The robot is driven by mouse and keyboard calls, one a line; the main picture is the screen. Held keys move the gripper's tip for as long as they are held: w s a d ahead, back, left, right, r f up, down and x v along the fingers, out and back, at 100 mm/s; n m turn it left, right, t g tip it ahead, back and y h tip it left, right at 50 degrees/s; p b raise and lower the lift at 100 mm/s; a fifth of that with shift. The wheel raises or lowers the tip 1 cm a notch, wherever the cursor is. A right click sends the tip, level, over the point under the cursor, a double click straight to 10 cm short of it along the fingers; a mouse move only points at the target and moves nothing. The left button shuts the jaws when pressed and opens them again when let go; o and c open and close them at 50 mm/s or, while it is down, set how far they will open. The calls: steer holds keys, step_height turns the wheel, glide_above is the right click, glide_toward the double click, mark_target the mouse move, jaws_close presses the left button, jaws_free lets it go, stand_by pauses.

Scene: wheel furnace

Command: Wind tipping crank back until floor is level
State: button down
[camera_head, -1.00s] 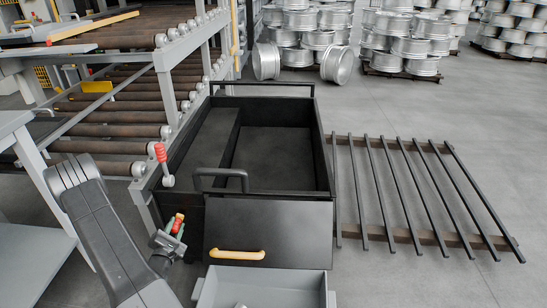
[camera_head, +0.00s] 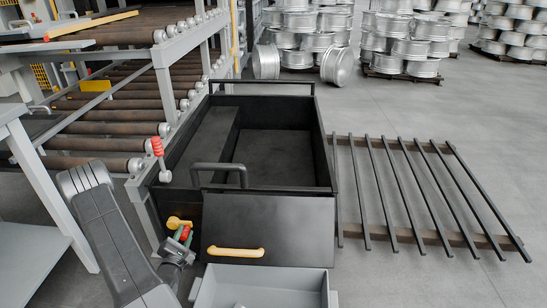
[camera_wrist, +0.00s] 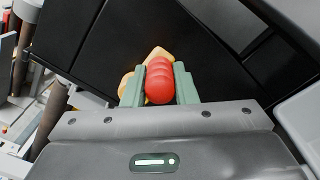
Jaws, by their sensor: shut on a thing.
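The tipping crank shows as a yellow arm (camera_head: 178,222) with a red knob on the left front corner of a black open-topped cart (camera_head: 270,191). In the wrist view the red knob (camera_wrist: 159,82) sits between the two green fingers of my gripper (camera_wrist: 159,88), with the yellow crank arm behind it. My gripper (camera_head: 183,235) is shut on the knob, and its fingers hide part of it in the head view. The cart's dark floor (camera_head: 275,153) shows inside the walls. I cannot tell its exact tilt.
A red-handled lever (camera_head: 159,158) stands just behind the crank. A front flap (camera_head: 268,225) with a yellow handle and a grey bin (camera_head: 262,288) are to the right. A roller rack (camera_head: 95,142) is at left, a slatted grate (camera_head: 425,195) at right.

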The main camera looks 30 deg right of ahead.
steer(key=shift+w+a, duration=0.1)
steer(key=shift+a, duration=0.05)
steer(key=shift+w+a+f+b, duration=0.15)
steer(key=shift+a+f+b, duration=0.05)
steer(key=shift+f+b, duration=0.7)
steer(key=shift+w+a+f+p, duration=0.15)
steer(key=shift+f+p, duration=0.2)
steer(key=shift+f, duration=0.2)
steer(key=shift+a, duration=0.1)
steer(key=shift+w+a+f, duration=0.8)
steer(key=shift+a+f, duration=0.2)
steer(key=shift+f, duration=0.05)
